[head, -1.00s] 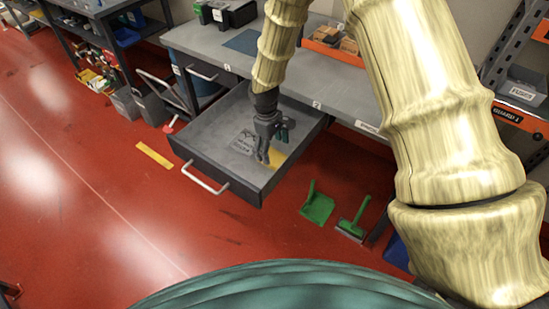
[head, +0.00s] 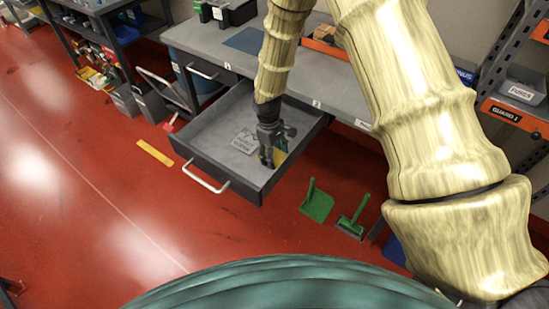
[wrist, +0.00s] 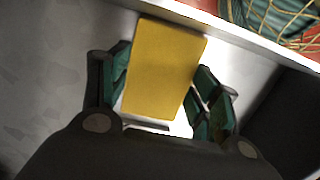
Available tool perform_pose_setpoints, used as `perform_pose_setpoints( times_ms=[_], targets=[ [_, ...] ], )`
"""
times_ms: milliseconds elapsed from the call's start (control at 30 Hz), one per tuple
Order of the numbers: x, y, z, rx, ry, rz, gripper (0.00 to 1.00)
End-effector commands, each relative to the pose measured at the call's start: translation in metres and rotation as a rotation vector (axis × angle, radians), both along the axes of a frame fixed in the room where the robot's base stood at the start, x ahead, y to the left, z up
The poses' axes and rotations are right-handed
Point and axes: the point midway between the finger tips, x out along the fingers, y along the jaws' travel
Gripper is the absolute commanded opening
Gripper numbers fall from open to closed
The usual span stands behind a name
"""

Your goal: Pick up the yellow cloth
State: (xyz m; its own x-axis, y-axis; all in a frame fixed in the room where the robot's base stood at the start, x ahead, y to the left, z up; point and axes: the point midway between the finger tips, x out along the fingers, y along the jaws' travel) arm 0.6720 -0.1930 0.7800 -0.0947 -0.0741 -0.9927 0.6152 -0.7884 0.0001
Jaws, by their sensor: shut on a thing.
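The yellow cloth (wrist: 165,68) is a flat rectangle in the wrist view, between the two fingers of my gripper (wrist: 163,85). My gripper is shut on it, with a dark teal finger at each side. In the head view my gripper (head: 268,158) points down into the right part of the open grey drawer (head: 210,150). The wrist view does not show clearly whether the cloth touches the drawer floor.
The drawer's front with its handle (head: 205,180) and its side walls surround my gripper. A grey label plate (head: 246,141) lies in the drawer. The workbench (head: 300,85) is above. A green dustpan (head: 317,205) and green brush (head: 353,222) are on the red floor.

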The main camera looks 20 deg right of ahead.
Motion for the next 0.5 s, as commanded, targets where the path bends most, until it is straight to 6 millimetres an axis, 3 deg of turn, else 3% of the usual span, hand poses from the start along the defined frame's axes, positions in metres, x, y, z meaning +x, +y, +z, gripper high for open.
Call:
perform_pose_setpoints(
  times_ms=[333, 500],
  targets=[
    [0.002, 0.001, 0.002, 0.001, -0.001, 0.000, 0.35],
    [0.004, 0.002, 0.017, 0.000, -0.002, -0.001, 0.35]
  ],
)
